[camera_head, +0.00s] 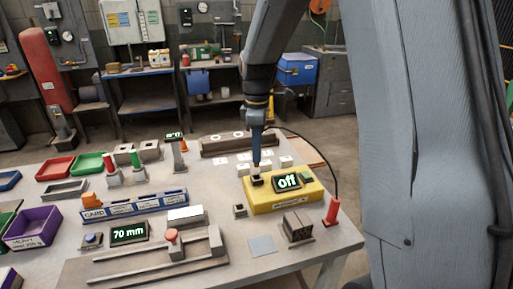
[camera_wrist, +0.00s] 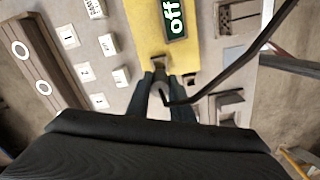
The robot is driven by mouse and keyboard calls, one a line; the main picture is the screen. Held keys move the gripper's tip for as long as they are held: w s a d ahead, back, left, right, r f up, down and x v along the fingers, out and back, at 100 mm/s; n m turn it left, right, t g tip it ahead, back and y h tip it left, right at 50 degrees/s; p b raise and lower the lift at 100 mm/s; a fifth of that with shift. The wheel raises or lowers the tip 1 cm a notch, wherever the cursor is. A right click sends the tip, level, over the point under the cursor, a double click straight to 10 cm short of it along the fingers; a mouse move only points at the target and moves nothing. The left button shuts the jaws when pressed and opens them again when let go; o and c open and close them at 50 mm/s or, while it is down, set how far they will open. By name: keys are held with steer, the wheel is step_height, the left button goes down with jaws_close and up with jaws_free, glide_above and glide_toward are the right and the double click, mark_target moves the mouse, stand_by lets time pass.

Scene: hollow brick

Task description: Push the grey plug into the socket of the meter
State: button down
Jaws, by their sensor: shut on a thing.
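The yellow meter (camera_head: 290,204) stands on the right part of the table, and its screen (camera_head: 286,182) reads "off". A dark socket block (camera_head: 257,181) is on the meter's left end. My gripper (camera_head: 256,166) is over that block, pointing down, shut on the plug. In the wrist view, the grey plug (camera_wrist: 160,88) sits between my fingers, with a black cable (camera_wrist: 225,75) leading off from it. The meter (camera_wrist: 148,35) lies just beyond the fingertips. The plug's lower end and the socket opening are hidden, so I cannot tell whether they touch.
The cable arcs right to a red holder (camera_head: 332,211) near the table's right edge. White numbered blocks (camera_head: 286,161) stand behind the meter. A small grey block (camera_head: 240,210) and a slotted grey block (camera_head: 298,227) are in front. A slide gauge (camera_head: 160,262) lies front left.

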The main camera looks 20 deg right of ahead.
mark_target(257, 166)
steer(key=shift+f+b, duration=1)
steer(key=shift+f, duration=0.55)
steer(key=shift+r, duration=0.15)
steer(key=shift+f, duration=1.8)
steer(key=c, duration=1.5)
jaws_free()
steer(key=shift+r+b, duration=0.9)
steer(key=shift+r, duration=3.05)
